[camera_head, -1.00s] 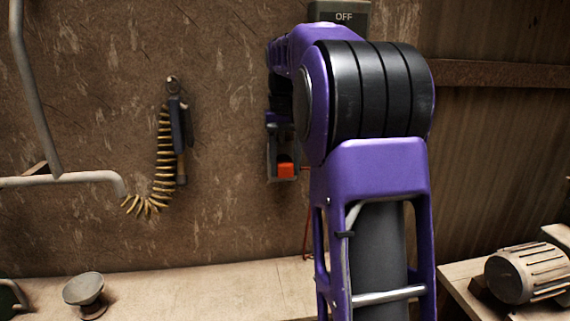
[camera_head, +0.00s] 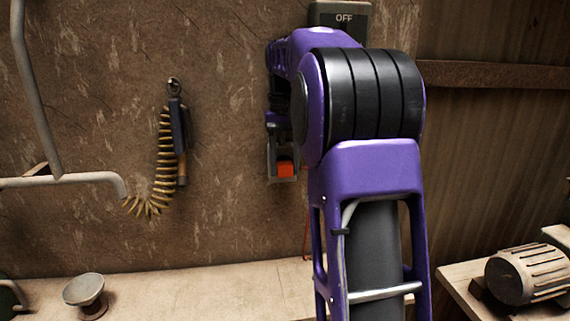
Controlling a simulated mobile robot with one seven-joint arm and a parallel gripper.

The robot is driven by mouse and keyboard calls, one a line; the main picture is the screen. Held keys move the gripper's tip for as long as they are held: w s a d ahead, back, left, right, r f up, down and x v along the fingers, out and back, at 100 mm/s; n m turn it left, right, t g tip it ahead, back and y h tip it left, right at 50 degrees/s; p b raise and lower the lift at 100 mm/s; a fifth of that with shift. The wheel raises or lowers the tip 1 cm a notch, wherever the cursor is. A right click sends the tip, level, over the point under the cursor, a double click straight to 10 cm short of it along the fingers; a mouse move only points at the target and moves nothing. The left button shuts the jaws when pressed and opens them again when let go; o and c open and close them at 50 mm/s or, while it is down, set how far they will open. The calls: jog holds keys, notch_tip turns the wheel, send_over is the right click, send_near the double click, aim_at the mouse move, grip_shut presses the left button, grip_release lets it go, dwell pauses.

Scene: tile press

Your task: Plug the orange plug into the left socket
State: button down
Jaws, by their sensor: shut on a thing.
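The orange plug (camera_head: 286,169) shows in the head view, left of my arm's elbow and in front of the brown wall. My gripper (camera_head: 284,176) is shut on it; only part of the gripper shows past my purple arm. A thin orange-red cord (camera_head: 306,240) hangs lower down, close to my arm. The left socket cannot be made out. A grey box marked OFF (camera_head: 340,17) is on the wall at the top, partly behind my arm.
A coiled yellow hose with a dark tool (camera_head: 178,140) hangs on the wall to the left. Grey pipes (camera_head: 70,180) run at far left. A bench (camera_head: 210,290) holds a grey cup-shaped thing (camera_head: 85,291). A ribbed motor (camera_head: 525,274) sits at lower right.

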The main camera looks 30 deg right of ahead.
jog(key=shift+c, duration=1.3)
grip_release()
notch_tip(320, 180, up, 12)
jog(key=shift+a, duration=0.1)
